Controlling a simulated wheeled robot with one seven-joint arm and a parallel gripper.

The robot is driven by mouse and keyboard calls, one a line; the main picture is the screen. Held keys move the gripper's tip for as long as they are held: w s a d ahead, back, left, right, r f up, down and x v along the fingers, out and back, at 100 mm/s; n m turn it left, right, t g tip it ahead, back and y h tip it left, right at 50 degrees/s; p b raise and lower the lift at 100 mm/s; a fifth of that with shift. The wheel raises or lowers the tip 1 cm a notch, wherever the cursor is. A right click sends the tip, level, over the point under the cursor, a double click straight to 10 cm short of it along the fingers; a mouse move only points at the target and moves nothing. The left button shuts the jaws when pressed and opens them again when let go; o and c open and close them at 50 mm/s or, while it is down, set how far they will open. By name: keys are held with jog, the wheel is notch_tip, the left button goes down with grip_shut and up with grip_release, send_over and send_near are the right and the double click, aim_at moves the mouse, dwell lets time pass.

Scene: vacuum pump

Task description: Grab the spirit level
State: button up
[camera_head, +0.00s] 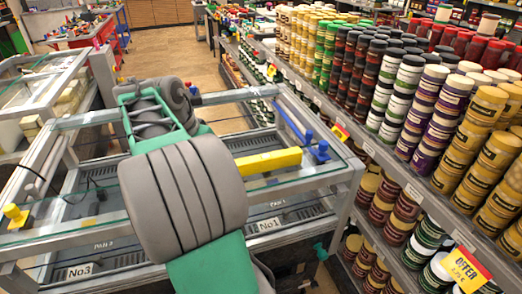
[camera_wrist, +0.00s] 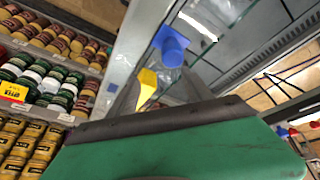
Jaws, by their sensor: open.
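The spirit level looks to be the long yellow bar (camera_head: 268,161) on the right part of the glass-topped table in the head view. Its left end is hidden behind my arm. In the wrist view a yellow piece (camera_wrist: 147,85), probably the same bar seen nearly end-on, shows just beyond a green body with a dark edge, which looks like part of my own arm.
A blue fitting (camera_head: 320,152) stands close to the bar's right end; a similar one shows in the wrist view (camera_wrist: 170,45). A thin blue rod (camera_head: 290,122) lies behind. A yellow block (camera_head: 15,215) is at left. Shelves of jars (camera_head: 405,85) border the table's right side.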

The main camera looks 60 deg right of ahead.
aim_at(265, 156)
jog(key=s+d+m, duration=0.2)
jog(key=s+d, duration=0.1)
jog(key=s+d+r+m+g+p, duration=0.1)
jog(key=s+d+m, duration=0.2)
jog(key=d, duration=0.1)
jog(key=s+d+m+g, duration=0.1)
jog(key=s+d+m, duration=0.2)
jog(key=d, duration=0.1)
jog(key=shift+d+r+y+p, duration=0.1)
jog(key=shift+r+y+p, duration=0.25)
jog(key=shift+y, duration=0.05)
jog(key=shift+m, duration=0.5)
jog(key=x, duration=0.2)
jog(key=b+x, duration=0.1)
jog(key=x, duration=0.2)
jog(key=b+x, duration=0.1)
jog(key=x, duration=0.2)
jog(key=shift+s+r, duration=0.1)
jog(key=shift+s, duration=0.25)
grip_shut()
